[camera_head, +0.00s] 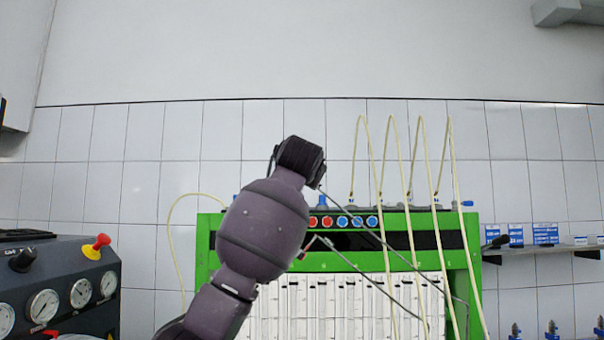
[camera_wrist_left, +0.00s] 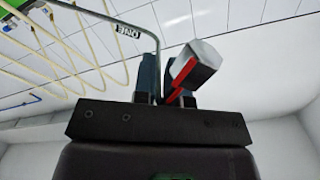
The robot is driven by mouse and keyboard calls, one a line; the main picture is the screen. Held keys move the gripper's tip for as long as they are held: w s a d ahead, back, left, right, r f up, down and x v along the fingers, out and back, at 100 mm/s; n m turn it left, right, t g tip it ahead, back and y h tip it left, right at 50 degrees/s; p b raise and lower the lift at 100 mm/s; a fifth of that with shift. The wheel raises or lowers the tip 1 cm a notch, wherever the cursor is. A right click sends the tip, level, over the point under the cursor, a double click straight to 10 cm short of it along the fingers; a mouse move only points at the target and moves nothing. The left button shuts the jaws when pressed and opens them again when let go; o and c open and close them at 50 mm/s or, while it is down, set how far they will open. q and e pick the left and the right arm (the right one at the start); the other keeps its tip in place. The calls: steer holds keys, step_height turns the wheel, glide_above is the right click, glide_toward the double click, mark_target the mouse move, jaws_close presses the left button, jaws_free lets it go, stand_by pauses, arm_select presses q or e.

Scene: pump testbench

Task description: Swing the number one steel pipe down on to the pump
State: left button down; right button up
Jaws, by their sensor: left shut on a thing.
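My left arm comes up from the bottom of the head view, and its gripper (camera_head: 318,182) is high in front of the green test bench (camera_head: 470,240). A thin grey steel pipe (camera_head: 385,240) runs from the gripper down to the right. In the left wrist view the bent pipe (camera_wrist_left: 104,17) drops between the fingers of the gripper (camera_wrist_left: 163,78), which are shut on it. A silver hexagonal end with a red edge (camera_wrist_left: 198,62) shows beside the fingers. A second bent steel pipe (camera_head: 362,272) lies below the held one. I cannot make out the pump.
Several cream hoses (camera_head: 405,200) loop over the bench's right half, near the pipes. Red and blue round fittings (camera_head: 342,222) line its top. A gauge console (camera_head: 70,290) stands at left. A shelf (camera_head: 560,246) with blue boxes is at right.

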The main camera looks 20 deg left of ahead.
arm_select(q)
steer(key=s+a+f+n+b, duration=0.1)
steer(key=s+a+f+n, duration=0.1)
steer(key=a+f, duration=0.6)
steer(key=s+a+f+n+b, duration=0.1)
steer(key=s+a+f+n, duration=0.1)
steer(key=a+f, duration=0.7)
steer(key=s+a+f+n+b, duration=0.2)
steer(key=a+f, duration=0.6)
steer(key=f, duration=1)
steer(key=shift+s+a+f+n, duration=0.2)
steer(key=shift+s+f+n, duration=0.15)
steer(key=shift+s+n, duration=0.3)
arm_select(e)
steer(key=x, duration=0.2)
steer(key=shift+w+a+f, duration=0.1)
steer(key=shift+a+f, duration=0.05)
steer(key=shift+f, duration=0.15)
